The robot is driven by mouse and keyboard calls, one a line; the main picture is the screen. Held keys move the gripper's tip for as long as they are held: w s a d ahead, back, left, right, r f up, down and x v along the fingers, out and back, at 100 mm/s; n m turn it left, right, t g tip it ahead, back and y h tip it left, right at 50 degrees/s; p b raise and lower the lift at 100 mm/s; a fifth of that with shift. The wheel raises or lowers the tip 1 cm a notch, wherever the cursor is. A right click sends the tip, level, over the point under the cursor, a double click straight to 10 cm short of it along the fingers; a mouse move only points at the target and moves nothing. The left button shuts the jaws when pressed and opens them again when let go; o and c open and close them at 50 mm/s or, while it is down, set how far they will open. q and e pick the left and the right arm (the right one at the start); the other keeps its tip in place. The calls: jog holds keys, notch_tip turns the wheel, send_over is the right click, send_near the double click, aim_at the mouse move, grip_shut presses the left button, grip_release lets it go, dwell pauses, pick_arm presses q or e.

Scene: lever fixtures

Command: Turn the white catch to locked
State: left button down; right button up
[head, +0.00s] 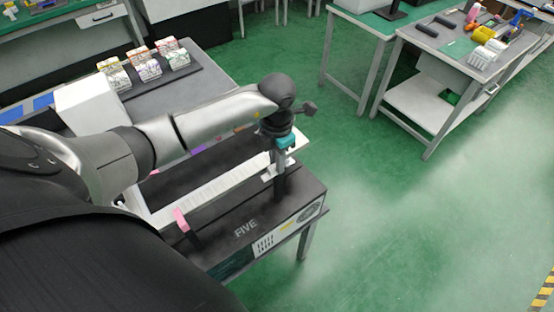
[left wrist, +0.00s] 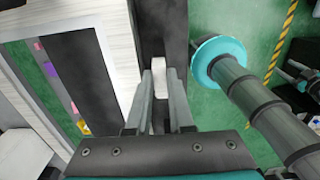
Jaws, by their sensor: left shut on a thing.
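The white catch (left wrist: 160,75) stands between my left gripper's fingers in the left wrist view, close against a dark bar. My left gripper (left wrist: 160,105) is shut on it, one finger on each side. In the head view my left gripper (head: 280,186) reaches down over the right end of the dark fixture (head: 215,233), which is marked FIVE. A small white part shows beside the fingers there, mostly hidden by them. I cannot read a locked mark or the catch's exact angle. My right gripper is not in view.
A pink tab (head: 182,219) stands on the fixture's near left side. A long white strip (head: 215,187) runs along the fixture. Small boxes (head: 145,68) lie on a grey surface behind. Another workbench (head: 468,50) with tools is at the far right. Green floor is clear to the right.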

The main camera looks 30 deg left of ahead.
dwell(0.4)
pick_arm(q)
jog(key=m+b, duration=0.3)
jog(key=shift+w+a+m, duration=0.1)
jog(key=shift+a+m, duration=0.05)
jog(key=shift+m, duration=0.25)
jog(key=m+b, duration=0.4)
jog(key=m, duration=0.1)
jog(key=shift+w+f, duration=0.1)
jog(key=m+b, duration=0.3)
jog(key=m, duration=0.2)
jog(key=shift+w, duration=0.1)
jog(key=shift+m+b, duration=1.6)
jog(key=shift+m, duration=0.4)
jog(key=shift+r, duration=0.2)
jog(key=c, duration=0.8)
grip_release()
